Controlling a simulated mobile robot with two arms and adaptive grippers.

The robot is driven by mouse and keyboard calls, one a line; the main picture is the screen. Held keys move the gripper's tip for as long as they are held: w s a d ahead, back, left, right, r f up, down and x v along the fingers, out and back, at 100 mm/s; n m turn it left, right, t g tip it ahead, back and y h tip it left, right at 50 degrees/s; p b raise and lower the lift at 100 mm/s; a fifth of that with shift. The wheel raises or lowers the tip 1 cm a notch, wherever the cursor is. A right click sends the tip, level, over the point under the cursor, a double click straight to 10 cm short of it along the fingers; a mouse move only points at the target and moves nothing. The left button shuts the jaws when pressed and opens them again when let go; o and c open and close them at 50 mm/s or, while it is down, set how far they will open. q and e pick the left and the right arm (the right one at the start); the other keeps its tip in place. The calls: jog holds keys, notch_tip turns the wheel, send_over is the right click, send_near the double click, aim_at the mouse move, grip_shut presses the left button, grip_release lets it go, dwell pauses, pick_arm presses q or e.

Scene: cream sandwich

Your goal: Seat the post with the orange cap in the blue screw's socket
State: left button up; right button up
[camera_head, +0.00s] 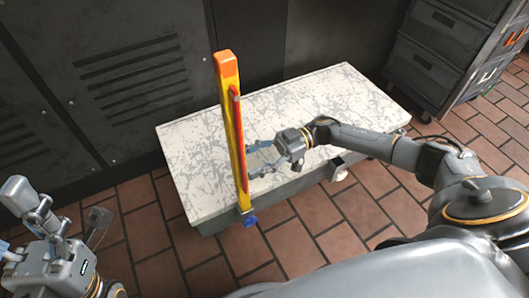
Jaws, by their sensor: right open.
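The post (238,140) is a tall yellow bar with an orange cap (227,62) and a red strip along its right side. It stands roughly upright at the front edge of the table, its foot by the blue screw (249,220). The blue screw shows only in part, and its socket is hidden; I cannot tell whether the post is inside it. My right gripper (254,159) is open just right of the post, fingers pointing at it. Contact is unclear. My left gripper (62,245) is at the lower left, away from the post; its jaw opening is unclear.
The white marbled table (330,98) is otherwise bare, with free room left and right of the post. Dark metal cabinets (120,60) stand behind it. A grey crate stack (440,50) is at the upper right. The floor is red brick tile.

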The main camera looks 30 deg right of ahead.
jog(key=d, duration=1.1)
jog(key=shift+w+d, duration=0.2)
jog(key=shift+w, duration=0.15)
